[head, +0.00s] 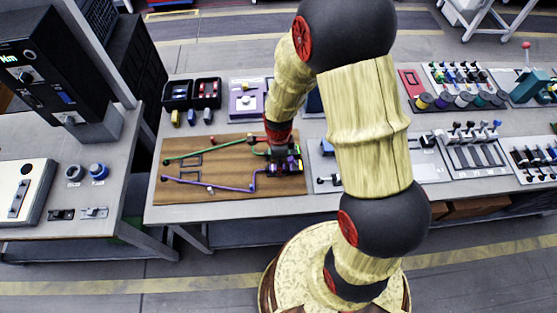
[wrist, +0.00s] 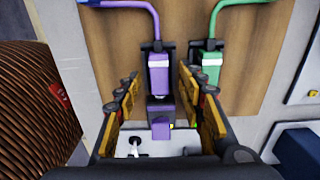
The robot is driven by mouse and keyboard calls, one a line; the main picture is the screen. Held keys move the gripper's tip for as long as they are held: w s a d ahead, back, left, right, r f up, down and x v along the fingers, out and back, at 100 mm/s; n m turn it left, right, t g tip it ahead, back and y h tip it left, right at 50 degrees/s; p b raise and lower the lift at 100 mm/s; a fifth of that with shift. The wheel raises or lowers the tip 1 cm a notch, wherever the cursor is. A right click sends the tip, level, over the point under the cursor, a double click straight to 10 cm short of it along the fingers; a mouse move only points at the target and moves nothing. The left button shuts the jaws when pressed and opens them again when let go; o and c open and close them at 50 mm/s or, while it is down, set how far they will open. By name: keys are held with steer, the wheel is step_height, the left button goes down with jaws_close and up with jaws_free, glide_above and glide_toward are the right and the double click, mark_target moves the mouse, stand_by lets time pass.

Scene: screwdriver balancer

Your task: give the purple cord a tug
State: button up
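The purple cord (head: 222,188) runs along the lower part of a wooden board (head: 170,198). In the wrist view the purple cord (wrist: 140,5) bends down into a purple plug (wrist: 158,75) with a pale band. My gripper (wrist: 159,88) is open, with one finger on each side of the purple plug and visible gaps between. A purple block (wrist: 161,122) lies nearer, also between the fingers. In the head view my gripper (head: 285,162) is at the board's right end and hides the cord's end there.
A green cord (head: 208,150) runs above the purple one; its green plug (wrist: 211,66) is just right of my right finger. Black bins (head: 206,92) and a purple-faced box (head: 246,100) stand behind the board. A ribbed brown cylinder (wrist: 35,110) is at left in the wrist view.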

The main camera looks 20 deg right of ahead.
steer(key=shift+f, duration=0.3)
steer(key=shift+c, duration=0.2)
jaws_close()
stand_by(0.8)
stand_by(0.5)
steer(key=shift+s+d, duration=0.1)
stand_by(0.6)
steer(key=shift+o, duration=0.2)
jaws_free()
